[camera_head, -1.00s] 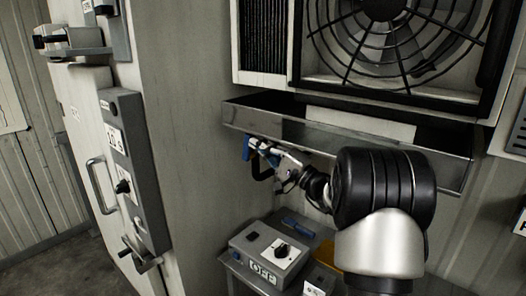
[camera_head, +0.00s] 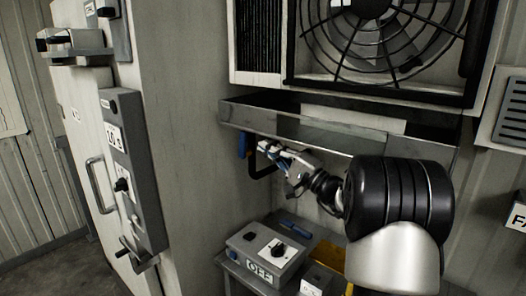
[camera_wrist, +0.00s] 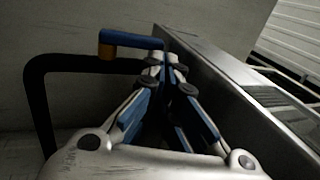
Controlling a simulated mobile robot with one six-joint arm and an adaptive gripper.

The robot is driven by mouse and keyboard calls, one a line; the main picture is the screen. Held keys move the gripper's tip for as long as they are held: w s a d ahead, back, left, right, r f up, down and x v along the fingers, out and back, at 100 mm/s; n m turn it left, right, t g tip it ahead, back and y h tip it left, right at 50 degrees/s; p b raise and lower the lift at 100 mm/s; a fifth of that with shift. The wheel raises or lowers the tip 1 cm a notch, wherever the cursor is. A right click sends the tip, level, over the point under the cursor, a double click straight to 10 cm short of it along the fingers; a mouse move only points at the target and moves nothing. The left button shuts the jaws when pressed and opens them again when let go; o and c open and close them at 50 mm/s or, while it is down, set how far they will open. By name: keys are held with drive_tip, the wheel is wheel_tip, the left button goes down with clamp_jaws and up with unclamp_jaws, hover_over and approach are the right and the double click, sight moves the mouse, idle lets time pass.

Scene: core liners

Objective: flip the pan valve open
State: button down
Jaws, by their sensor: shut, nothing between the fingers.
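The drip pan (camera_head: 300,128) is a long metal tray below the fan unit; its side also shows in the wrist view (camera_wrist: 225,85). The valve's blue lever (camera_head: 242,146) hangs at the pan's left end. In the wrist view the blue lever (camera_wrist: 130,39) lies across the picture, with a brass-coloured piece (camera_wrist: 106,50) at its left end. A black bent hose (camera_wrist: 42,85) runs beside it. My gripper (camera_head: 264,147) is shut and empty, just right of the lever. Its fingertips (camera_wrist: 164,62) are close to the lever's right end; I cannot tell whether they touch.
A grey control box labelled OFF (camera_head: 264,250) sits on a shelf below, with a blue item (camera_head: 295,222) behind it. The fan grille (camera_head: 385,40) is above the pan. A cabinet door with a handle (camera_head: 97,187) stands at left. The wall behind the lever is bare.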

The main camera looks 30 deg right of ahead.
drive_tip(key=r+v, duration=0.1)
drive_tip(key=v, duration=0.7)
drive_tip(key=shift+s+d+r+p, duration=0.2)
drive_tip(key=shift+s+d+p, duration=0.15)
drive_tip(key=shift+s+p, duration=0.1)
